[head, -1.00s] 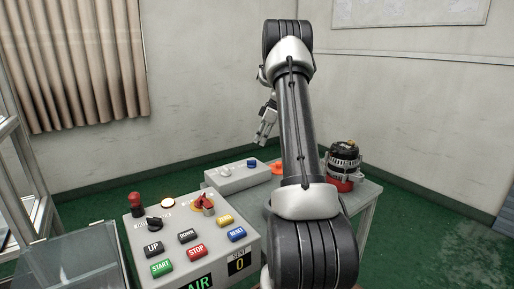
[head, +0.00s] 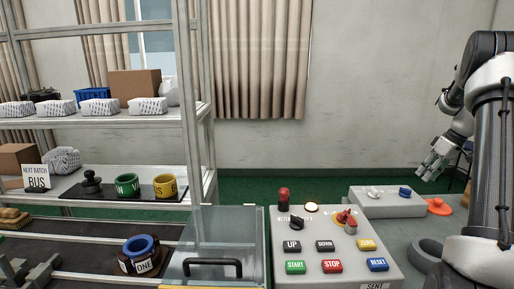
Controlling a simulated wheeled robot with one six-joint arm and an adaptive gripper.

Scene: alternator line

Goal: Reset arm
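My arm stands at the right edge of the head view, raised and bent. My gripper (head: 432,168) hangs from its far end, pointing down and left. It is above and behind the grey table, apart from everything on it. The fingers are small in the picture, and I cannot make out whether they are apart or together. I see nothing clearly held in them.
A control box (head: 334,221) with several coloured buttons stands in front. A smaller box (head: 387,204) and an orange disc (head: 439,206) lie near my gripper. A metal shelf (head: 110,121) with wrapped parcels stands left, above a conveyor holding a blue-rimmed part (head: 141,252).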

